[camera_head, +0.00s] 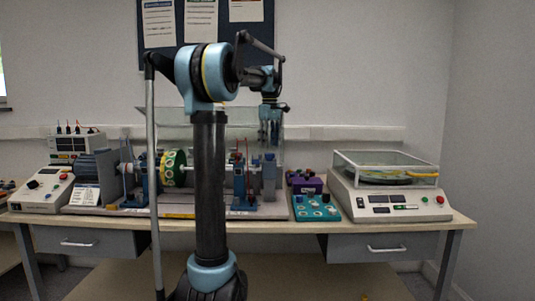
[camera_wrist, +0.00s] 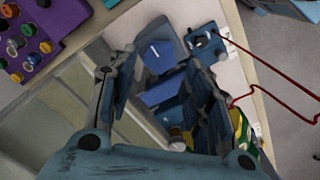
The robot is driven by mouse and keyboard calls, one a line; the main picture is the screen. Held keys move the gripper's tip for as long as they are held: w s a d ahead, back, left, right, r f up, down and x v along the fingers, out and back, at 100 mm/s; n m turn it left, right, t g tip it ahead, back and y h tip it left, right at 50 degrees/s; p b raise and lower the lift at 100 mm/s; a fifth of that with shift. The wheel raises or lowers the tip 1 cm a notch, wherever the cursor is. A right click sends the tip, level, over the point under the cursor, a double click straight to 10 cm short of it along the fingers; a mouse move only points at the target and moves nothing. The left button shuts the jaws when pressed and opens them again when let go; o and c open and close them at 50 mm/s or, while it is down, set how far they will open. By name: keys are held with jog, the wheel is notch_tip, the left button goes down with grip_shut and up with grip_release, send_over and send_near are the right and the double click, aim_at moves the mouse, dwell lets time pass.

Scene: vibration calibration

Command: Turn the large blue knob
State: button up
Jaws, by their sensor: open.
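My gripper (camera_head: 271,128) points down above the right part of the test rig in the head view. In the wrist view its two fingers (camera_wrist: 160,72) are spread apart with nothing held between them. A blue block-like part with a short white line (camera_wrist: 158,54) shows beyond and between the fingertips. It may be the large blue knob, but I cannot tell for sure. Blue supports of the rig (camera_head: 268,174) stand below the gripper in the head view. The gap between fingers and blue part cannot be judged.
A purple box with several small knobs (camera_wrist: 36,40) is at the upper left of the wrist view. A teal panel (camera_head: 316,207) and a glass-topped instrument (camera_head: 390,205) stand on the right. A red wire (camera_wrist: 272,92) runs right of the fingers. A green-and-yellow drum (camera_head: 173,168) sits left.

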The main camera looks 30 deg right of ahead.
aim_at(269, 156)
jog(key=shift+f, duration=2.25)
jog(key=c, duration=0.8)
